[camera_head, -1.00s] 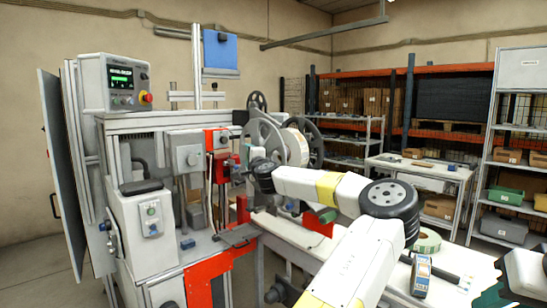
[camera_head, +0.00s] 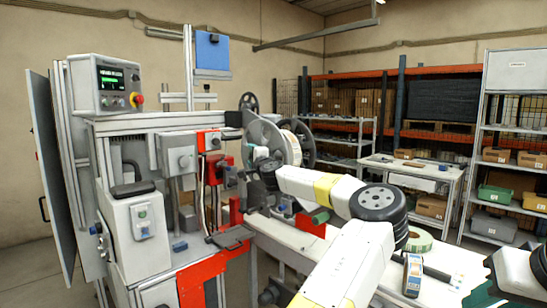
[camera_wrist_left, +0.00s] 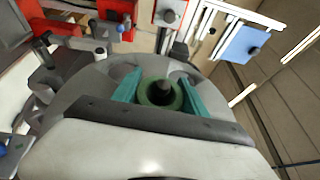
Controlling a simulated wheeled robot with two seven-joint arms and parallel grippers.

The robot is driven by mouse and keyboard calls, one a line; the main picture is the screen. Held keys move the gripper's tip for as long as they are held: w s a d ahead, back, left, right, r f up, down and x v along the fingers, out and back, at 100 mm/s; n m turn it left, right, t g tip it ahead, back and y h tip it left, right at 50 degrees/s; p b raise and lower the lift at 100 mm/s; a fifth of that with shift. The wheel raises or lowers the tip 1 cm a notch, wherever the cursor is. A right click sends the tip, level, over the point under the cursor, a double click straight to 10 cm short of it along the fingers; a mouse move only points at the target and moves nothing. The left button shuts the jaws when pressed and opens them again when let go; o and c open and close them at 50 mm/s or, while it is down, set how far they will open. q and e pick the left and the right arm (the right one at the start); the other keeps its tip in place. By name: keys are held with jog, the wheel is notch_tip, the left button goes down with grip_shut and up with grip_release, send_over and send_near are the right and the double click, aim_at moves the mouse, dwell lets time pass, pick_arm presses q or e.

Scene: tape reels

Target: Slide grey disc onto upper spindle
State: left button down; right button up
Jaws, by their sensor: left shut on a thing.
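The grey disc (camera_head: 264,134) stands upright at the right side of the machine in the head view. It fills much of the left wrist view (camera_wrist_left: 82,92) behind my fingers. My left gripper (camera_wrist_left: 160,94) is shut on the disc's green hub (camera_wrist_left: 147,100), one teal finger on each side. In the head view my left gripper (camera_head: 260,157) is at the disc's near face, partly hidden. A dark pointed tip (camera_wrist_left: 165,87) shows in the hub's hole; I cannot tell how far the disc sits on it. My right gripper is not in view.
A tape roll (camera_head: 288,147) and a dark reel (camera_head: 305,146) stand close behind the disc. A smaller dark reel (camera_head: 249,102) is above. The machine's red parts (camera_head: 213,168) are left. A green-edged roll (camera_head: 419,241) and a handheld device (camera_head: 412,275) lie on the white table.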

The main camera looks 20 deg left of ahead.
pick_arm(q)
jog(key=shift+w, duration=0.1)
jog(key=shift+w+d, duration=0.4)
jog(key=shift+w, duration=0.45)
jog(key=shift+w+d, duration=0.35)
jog(key=shift+w, duration=0.5)
jog(key=shift+w+r, duration=0.1)
jog(key=shift+w+d, duration=0.15)
jog(key=shift+w, duration=0.15)
jog(key=c, duration=0.5)
grip_release()
jog(key=v, duration=0.7)
jog(key=shift+s+d, duration=0.3)
